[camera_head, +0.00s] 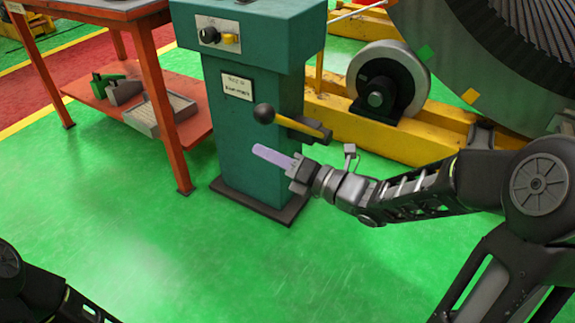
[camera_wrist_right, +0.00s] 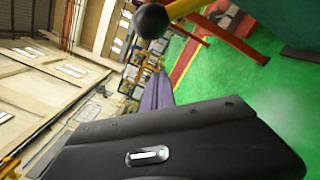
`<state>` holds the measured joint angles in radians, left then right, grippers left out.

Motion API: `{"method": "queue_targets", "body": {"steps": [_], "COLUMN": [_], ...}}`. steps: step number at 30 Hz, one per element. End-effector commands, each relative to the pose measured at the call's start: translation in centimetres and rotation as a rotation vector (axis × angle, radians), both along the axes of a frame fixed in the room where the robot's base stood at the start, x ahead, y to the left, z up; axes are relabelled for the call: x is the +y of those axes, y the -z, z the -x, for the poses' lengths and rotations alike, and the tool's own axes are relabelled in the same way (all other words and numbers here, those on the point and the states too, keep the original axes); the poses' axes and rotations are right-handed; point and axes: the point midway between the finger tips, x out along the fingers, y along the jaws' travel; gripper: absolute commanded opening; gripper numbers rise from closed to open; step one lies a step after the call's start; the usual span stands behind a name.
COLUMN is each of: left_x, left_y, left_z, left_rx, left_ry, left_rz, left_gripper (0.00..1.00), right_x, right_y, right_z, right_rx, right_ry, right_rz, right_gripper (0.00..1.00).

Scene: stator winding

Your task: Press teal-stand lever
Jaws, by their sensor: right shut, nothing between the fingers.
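The teal stand (camera_head: 228,150) stands upright on a dark base plate in the head view. Its lever (camera_head: 298,125) is a yellow bar with a black ball knob (camera_head: 264,113), sticking out from the stand's side. My right gripper (camera_head: 258,151) has lavender fingers, shut and empty, just below the knob in the picture. In the right wrist view the knob (camera_wrist_right: 151,21) and part of the yellow bar (camera_wrist_right: 186,8) show beyond the lavender fingers (camera_wrist_right: 158,92), with a gap visible between. My left arm shows at the lower left; its gripper is out of the frame.
An orange table (camera_head: 163,90) with a lower shelf holding a grey tray (camera_head: 168,112) stands left of the stand. A yellow frame (camera_head: 345,132) with a grey roller (camera_head: 388,80) and a large ring (camera_head: 470,70) is at right. The green floor in front is clear.

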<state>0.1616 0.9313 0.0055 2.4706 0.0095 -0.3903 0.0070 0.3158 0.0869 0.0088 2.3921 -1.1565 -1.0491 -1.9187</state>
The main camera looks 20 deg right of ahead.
Motion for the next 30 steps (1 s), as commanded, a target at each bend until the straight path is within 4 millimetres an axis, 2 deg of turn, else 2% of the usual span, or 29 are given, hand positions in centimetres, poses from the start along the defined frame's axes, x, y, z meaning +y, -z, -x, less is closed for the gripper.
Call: {"method": "queue_targets", "body": {"steps": [1,3,9,23,30], "left_x": [0.0,0.0,0.0,0.0,0.0], "left_y": [0.4,0.1,0.1,0.0,-1.0], "left_z": [0.0,0.0,0.0,0.0,0.1], "left_rx": [-0.001,-0.001,-0.001,-0.001,0.003], "left_ry": [0.000,0.000,0.000,0.000,0.001], "left_rz": [0.000,0.000,0.000,0.000,0.001], "left_gripper": [0.00,0.00,0.00,0.00,0.00], "right_x": [0.7,-0.1,-1.2,-1.4,-1.1], "right_y": [0.2,-0.9,-2.2,-2.6,-4.2], "right_z": [-0.7,-1.6,-2.9,-3.2,-3.8], "right_rx": [-0.001,-0.004,0.000,0.001,0.018], "right_ry": [-0.004,0.003,0.001,0.001,0.000], "right_rz": [-0.002,0.000,0.000,-0.002,-0.025], "right_gripper": [0.00,0.00,0.00,0.00,0.00]}}
